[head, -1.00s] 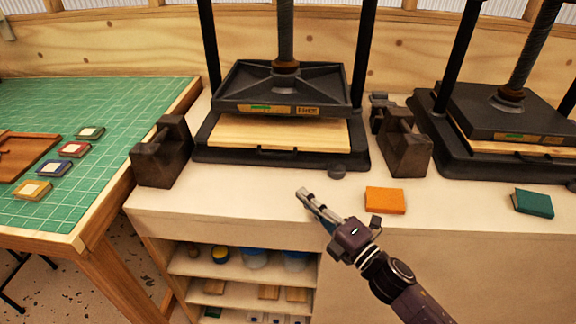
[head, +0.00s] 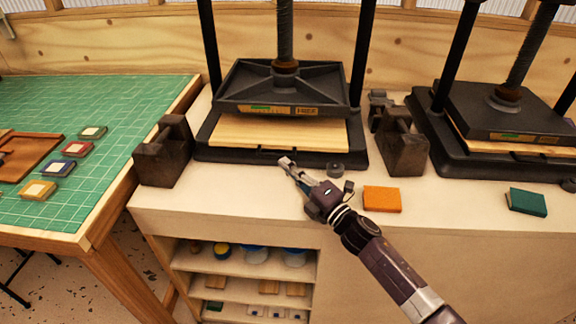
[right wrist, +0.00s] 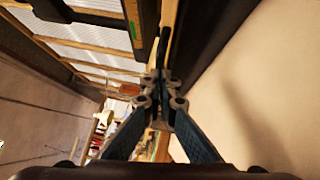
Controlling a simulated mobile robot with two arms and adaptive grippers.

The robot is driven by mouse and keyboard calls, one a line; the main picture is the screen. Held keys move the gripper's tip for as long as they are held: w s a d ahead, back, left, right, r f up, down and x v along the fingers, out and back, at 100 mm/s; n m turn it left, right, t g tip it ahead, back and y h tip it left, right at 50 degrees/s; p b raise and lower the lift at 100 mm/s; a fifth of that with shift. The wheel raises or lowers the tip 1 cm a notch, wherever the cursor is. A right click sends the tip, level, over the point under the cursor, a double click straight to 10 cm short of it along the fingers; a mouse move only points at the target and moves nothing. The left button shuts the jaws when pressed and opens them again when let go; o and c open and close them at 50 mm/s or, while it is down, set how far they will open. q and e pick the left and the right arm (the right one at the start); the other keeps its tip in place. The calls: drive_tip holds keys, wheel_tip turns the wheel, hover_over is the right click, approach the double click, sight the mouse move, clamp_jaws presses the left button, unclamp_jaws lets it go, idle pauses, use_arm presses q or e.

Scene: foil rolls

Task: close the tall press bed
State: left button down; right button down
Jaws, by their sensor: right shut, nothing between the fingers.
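The left press has a black platen (head: 282,88) on a screw between two dark posts. Its bed (head: 275,132) is a pale wooden board on a black base (head: 225,154), and it sticks out in front of the platen. My right gripper (head: 287,162) is shut and empty, close to the front edge of this base. I cannot tell whether its tips touch. In the right wrist view the shut fingertips (right wrist: 160,76) are near a dark handle-like bar (right wrist: 165,45). My left gripper is not in view.
A second press (head: 500,112) stands at the right. Dark iron weights (head: 162,150) and (head: 402,145) flank the left press. An orange block (head: 381,199) and a green block (head: 527,201) lie on the pale bench. A green cutting mat (head: 100,130) is at the left.

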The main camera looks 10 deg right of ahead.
sight(289, 156)
drive_tip(key=w+b, duration=0.1)
drive_tip(key=w, duration=0.1)
drive_tip(key=w+d+b, duration=0.1)
drive_tip(key=shift+w+f, duration=0.1)
drive_tip(key=shift+w, duration=0.25)
drive_tip(key=shift+w+d, duration=0.15)
drive_tip(key=shift+w, duration=0.2)
drive_tip(key=shift+d, duration=0.1)
drive_tip(key=shift+r, duration=0.25)
drive_tip(key=shift+w, duration=0.1)
